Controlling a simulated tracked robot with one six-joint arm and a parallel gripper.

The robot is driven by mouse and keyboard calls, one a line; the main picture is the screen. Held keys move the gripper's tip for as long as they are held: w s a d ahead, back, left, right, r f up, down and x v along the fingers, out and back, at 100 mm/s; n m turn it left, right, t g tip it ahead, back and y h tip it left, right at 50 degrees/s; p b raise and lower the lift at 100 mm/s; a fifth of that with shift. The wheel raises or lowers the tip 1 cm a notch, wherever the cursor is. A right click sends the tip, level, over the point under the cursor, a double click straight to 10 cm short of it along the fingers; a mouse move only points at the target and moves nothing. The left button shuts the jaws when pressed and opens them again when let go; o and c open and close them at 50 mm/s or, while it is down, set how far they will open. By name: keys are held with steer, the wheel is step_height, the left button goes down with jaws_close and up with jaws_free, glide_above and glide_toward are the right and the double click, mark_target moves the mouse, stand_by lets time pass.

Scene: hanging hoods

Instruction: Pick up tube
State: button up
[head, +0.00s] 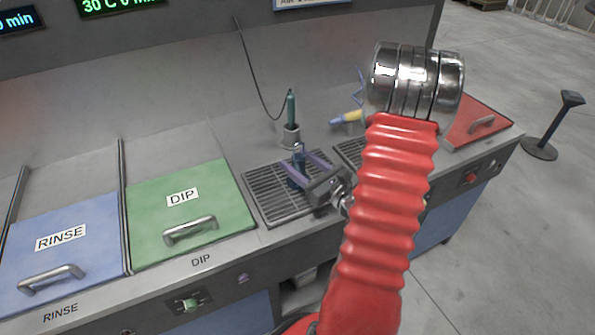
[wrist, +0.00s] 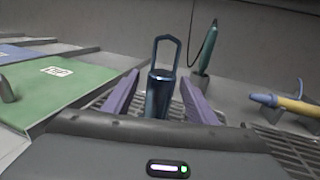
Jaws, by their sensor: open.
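The tube (wrist: 158,92) is a dark blue cylinder with a loop handle on top. It stands upright on a metal grate, and in the head view the tube (head: 297,170) is partly hidden by my gripper. My gripper (head: 306,157) is open, with its two purple fingers on either side of the tube. In the wrist view the gripper (wrist: 160,92) has a finger to the left and a finger to the right of the tube, with gaps showing. The tube's lower end is hidden behind the gripper body.
A green tool (head: 291,108) on a cable stands in a holder behind the grate (head: 270,196). A blue and yellow tool (head: 346,117) lies behind right. The green DIP lid (head: 190,175) and blue RINSE lid (head: 60,262) are left, a red lid (head: 478,118) right.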

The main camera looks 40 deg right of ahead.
steer(key=shift+c, duration=0.4)
steer(key=c, duration=1.2)
